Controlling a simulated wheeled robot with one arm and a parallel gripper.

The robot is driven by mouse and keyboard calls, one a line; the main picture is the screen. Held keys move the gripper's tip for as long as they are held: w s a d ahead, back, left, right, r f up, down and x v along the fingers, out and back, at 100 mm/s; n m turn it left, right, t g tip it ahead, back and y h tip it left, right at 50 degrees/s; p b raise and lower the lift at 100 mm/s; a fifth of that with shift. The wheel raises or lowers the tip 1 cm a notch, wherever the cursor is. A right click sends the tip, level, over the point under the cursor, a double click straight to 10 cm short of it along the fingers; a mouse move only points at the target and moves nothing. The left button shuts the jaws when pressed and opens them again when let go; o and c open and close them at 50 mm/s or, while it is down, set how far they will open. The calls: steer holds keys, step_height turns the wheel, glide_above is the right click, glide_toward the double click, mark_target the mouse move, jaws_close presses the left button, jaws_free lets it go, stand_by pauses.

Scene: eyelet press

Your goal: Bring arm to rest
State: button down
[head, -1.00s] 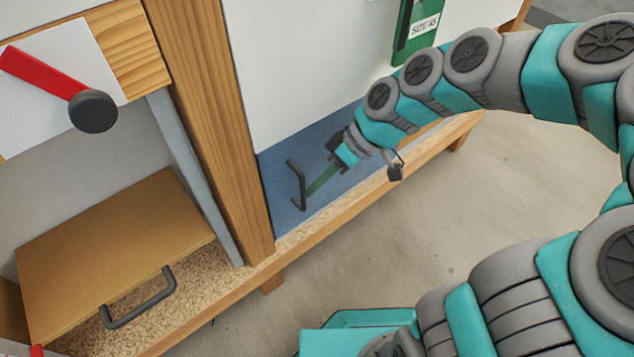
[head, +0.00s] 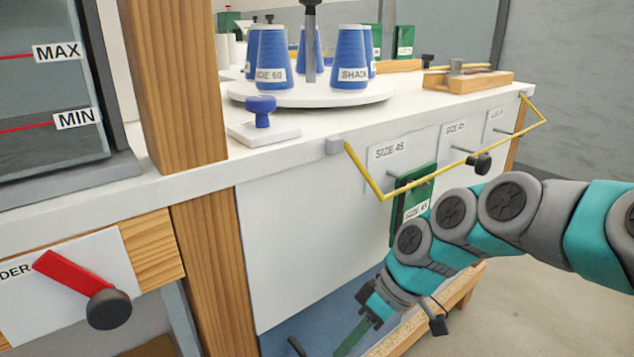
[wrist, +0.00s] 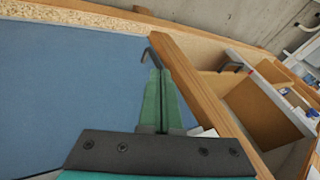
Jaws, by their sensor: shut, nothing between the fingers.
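My gripper (head: 350,340) is low in the head view, in front of the bench's lower part, partly cut off by the bottom edge. In the wrist view its two green fingers (wrist: 160,72) lie together, shut and holding nothing. A black handle (wrist: 151,52) shows just beyond the fingertips in the wrist view; I cannot tell whether they touch. The same handle shows at the bottom of the head view (head: 296,346). My arm reaches in from the right, bent down toward the bench.
A yellow rail (head: 375,185) runs along the bench front above my arm. A green SIZE 45 holder (head: 408,205) hangs close to my arm links. A red lever (head: 75,272) is at left. Blue cones (head: 349,60) stand on a white turntable (head: 300,97). Open floor (head: 530,310) lies right.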

steer(key=s+d+r+m+h+p, duration=0.3)
steer(key=s+d+r+m+p, duration=0.1)
steer(key=s, duration=0.4)
steer(key=s+d+r+m+h+p, duration=0.3)
steer(key=s+d+r+m+p, duration=0.1)
steer(key=s, duration=0.5)
steer(key=shift+s+d+m+p, duration=0.2)
steer(key=shift+d+m+p, duration=0.3)
steer(key=shift+d+m, duration=0.55)
steer(key=shift+a, duration=0.2)
